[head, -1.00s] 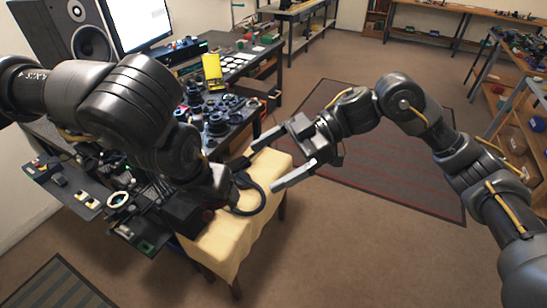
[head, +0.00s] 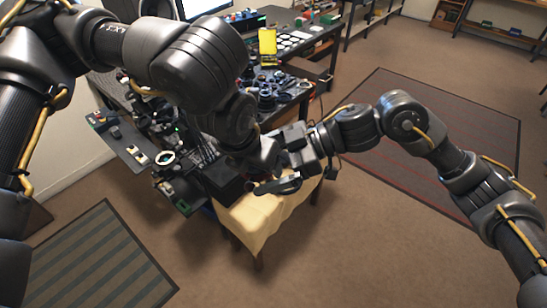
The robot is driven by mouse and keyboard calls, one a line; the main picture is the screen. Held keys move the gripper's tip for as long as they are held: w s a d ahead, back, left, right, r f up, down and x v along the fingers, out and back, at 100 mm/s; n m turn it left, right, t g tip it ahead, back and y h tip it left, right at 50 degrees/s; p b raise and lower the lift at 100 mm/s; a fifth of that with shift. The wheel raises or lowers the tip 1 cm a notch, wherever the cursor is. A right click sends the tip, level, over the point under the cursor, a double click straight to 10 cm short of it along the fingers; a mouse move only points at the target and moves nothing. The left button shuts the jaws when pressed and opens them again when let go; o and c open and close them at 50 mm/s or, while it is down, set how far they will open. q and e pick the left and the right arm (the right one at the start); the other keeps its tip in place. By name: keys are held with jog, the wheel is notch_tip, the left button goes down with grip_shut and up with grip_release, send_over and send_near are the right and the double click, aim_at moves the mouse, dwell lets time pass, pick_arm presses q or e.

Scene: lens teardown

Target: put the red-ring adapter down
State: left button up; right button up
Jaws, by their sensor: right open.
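I cannot make out the red-ring adapter for certain. A small dark reddish patch shows at the end of my left arm, too small and covered to name. My left arm reaches in from the left over the bench, and its forearm and wrist hide its fingers. My right gripper (head: 277,167) is over the small table with the yellow cloth (head: 243,222). Its jaws are apart, close to my left wrist and beside a dark curved loop. I see nothing clear between its fingers.
The dark workbench (head: 318,38) holds several lens parts (head: 268,97), a yellow case (head: 267,42) and white discs. A pale ring (head: 164,158) lies on a dark tray to the left. A striped mat (head: 95,262) and a dark rug (head: 440,125) lie on open floor.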

jog(key=c, duration=0.7)
pick_arm(q)
jog(key=o, duration=0.8)
pick_arm(e)
jog(key=shift+c, duration=1.1)
pick_arm(q)
jog(key=shift+o, duration=1.2)
pick_arm(e)
jog(key=shift+c, duration=1.1)
pick_arm(q)
jog(key=shift+o, duration=0.3)
jog(key=shift+d, duration=0.1)
pick_arm(e)
jog(key=shift+c, duration=0.3)
pick_arm(q)
jog(key=shift+s, duration=0.1)
pick_arm(e)
jog(key=shift+w+r, duration=0.1)
